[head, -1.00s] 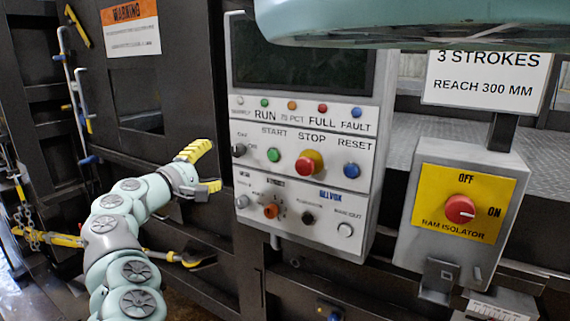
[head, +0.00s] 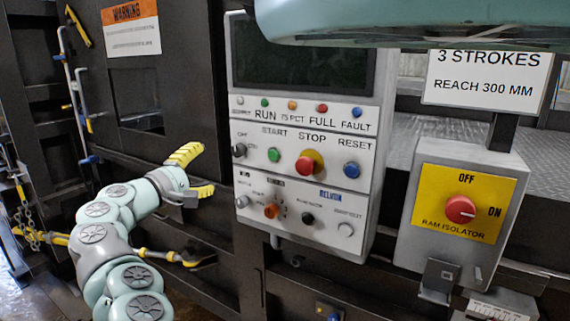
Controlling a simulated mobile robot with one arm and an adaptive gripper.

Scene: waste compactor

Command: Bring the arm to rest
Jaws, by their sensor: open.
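My gripper (head: 196,172) has yellow fingertips and is open and empty. It is at the end of my pale green arm, left of the grey control panel (head: 303,140) and apart from it. The panel carries a green start button (head: 273,154), a red stop button (head: 307,164) and a blue reset button (head: 351,170). The lower part of the arm runs out of the bottom of the head view.
A grey ram isolator box (head: 450,245) with a red knob (head: 460,210) stands at the right. A white strokes sign (head: 488,80) is above it. Yellow-handled bars (head: 165,255) and a chain (head: 30,215) are at the left. A pale green part of mine covers the top right.

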